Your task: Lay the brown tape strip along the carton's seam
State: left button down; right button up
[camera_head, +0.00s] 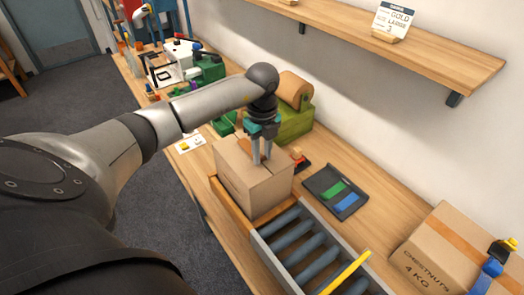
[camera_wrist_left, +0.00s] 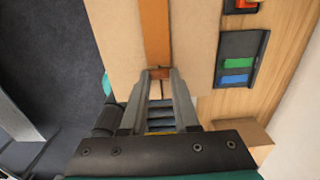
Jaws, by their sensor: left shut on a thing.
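In the left wrist view the carton (camera_wrist_left: 112,35) fills the upper middle. The brown tape strip (camera_wrist_left: 156,32) runs in a straight line along the middle of its top, up to my fingertips. My left gripper (camera_head: 262,160) points down at the carton top; in the wrist view the left gripper (camera_wrist_left: 159,74) is shut on the strip's near end at the carton's edge. I cannot tell whether the strip is pressed flat. My right gripper is not in view.
A black tray (camera_head: 322,181) with green and blue pieces is right of the carton. A green tape dispenser (camera_head: 294,122) stands behind. A taped chestnut carton (camera_head: 450,245) is at right.

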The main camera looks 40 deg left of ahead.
pick_arm(q)
jog(key=shift+f, duration=0.1)
dwell(0.7)
jog(key=c, duration=0.6)
grip_release()
jog(key=shift+r+p, duration=3.2)
jog(key=shift+r, duration=0.35)
jog(key=shift+s+f, duration=0.1)
